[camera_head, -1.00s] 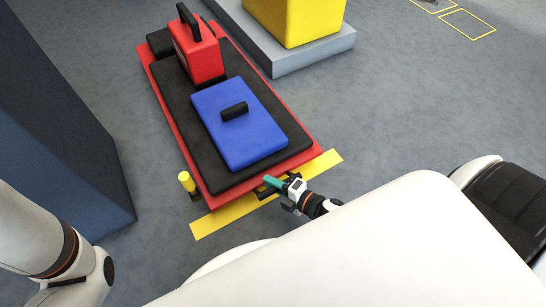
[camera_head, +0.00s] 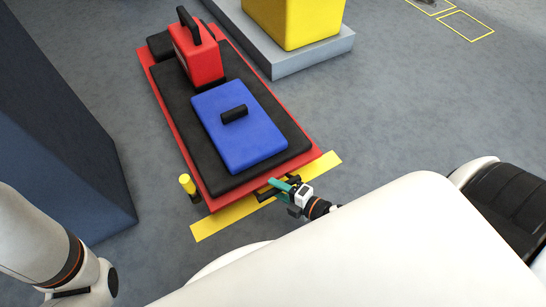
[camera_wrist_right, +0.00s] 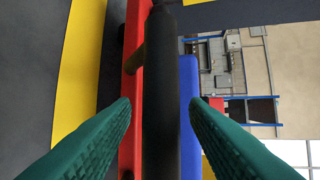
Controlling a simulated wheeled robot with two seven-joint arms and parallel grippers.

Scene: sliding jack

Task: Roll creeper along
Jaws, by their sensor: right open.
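The creeper is a long red board (camera_head: 166,117) with a black pad (camera_head: 178,112), on the floor left of the middle in the head view. A black handle bar (camera_head: 268,192) is at its near end and runs upright through the right wrist view (camera_wrist_right: 161,60). My right gripper (camera_head: 278,184) is at this bar. In the wrist view its teal fingers (camera_wrist_right: 160,105) are open, one on each side of the bar, with gaps showing. Only part of my left arm shows at lower left; its gripper is out of view.
A blue case (camera_head: 237,130) and a red toolbox (camera_head: 196,58) ride on the creeper. A yellow strip (camera_head: 222,218) lies on the floor at its near end, with a yellow post (camera_head: 187,184) beside it. A yellow block on a grey base (camera_head: 315,57) stands right; a dark blue block (camera_head: 65,130) stands left.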

